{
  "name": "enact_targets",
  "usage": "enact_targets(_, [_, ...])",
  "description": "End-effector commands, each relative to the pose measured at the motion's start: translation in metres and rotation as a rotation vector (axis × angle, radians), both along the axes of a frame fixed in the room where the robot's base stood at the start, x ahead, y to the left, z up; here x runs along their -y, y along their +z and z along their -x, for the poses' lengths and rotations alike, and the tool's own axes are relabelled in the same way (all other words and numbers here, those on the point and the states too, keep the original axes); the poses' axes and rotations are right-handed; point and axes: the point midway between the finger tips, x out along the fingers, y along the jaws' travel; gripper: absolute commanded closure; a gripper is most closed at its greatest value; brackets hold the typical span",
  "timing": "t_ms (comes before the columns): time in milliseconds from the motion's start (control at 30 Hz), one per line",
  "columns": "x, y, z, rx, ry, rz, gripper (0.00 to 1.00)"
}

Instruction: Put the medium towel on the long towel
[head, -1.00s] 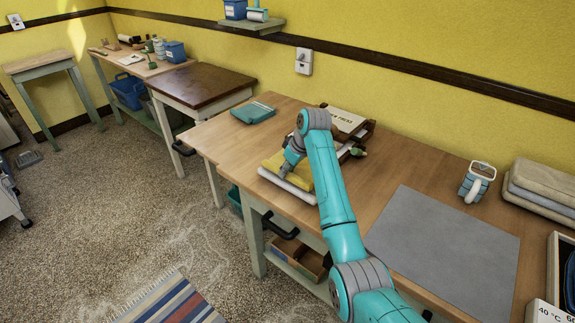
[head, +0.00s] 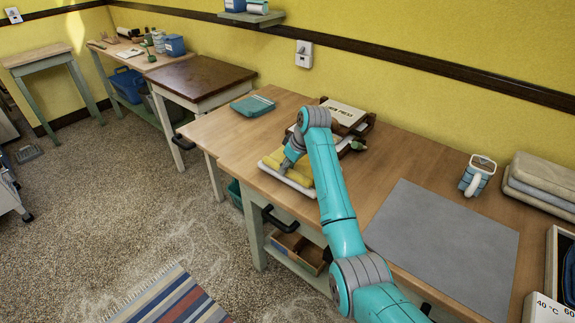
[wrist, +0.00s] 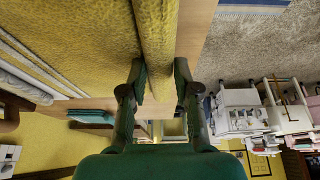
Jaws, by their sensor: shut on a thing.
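A yellow folded towel (head: 300,174) lies over a white folded cloth (head: 291,184) near the front edge of the wooden table, left of my arm. I cannot tell from its size which towel the task calls medium or long. My gripper (wrist: 160,92) is shut on a yellow fold of towel (wrist: 156,40) in the wrist view. A wider yellow towel surface (wrist: 75,35) is beside it, and I cannot tell whether both are one piece. White layers (wrist: 22,78) show past it. My wrist and arm hide part of the pile in the head view.
A small press (head: 345,114) stands just behind the pile. A teal folded item (head: 252,106) lies at the back left. A grey mat (head: 445,240) covers the right front; a mug (head: 477,175) and a beige stack (head: 545,183) are beyond it. Bare wood (head: 410,160) is between.

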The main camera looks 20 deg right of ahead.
Motion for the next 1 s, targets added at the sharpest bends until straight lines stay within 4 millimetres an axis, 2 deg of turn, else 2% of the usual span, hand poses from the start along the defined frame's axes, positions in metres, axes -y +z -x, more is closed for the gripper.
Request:
enact_targets(767, [0.0,-0.014,0.002,-0.007,0.001,0.0,1.0])
enact_targets(800, [0.0,-0.014,0.002,-0.008,0.0,0.001,0.62])
enact_targets(900, [0.0,-0.015,0.002,-0.01,0.0,0.0,0.4])
enact_targets(1000, [0.001,-0.014,0.002,-0.009,-0.001,0.001,0.4])
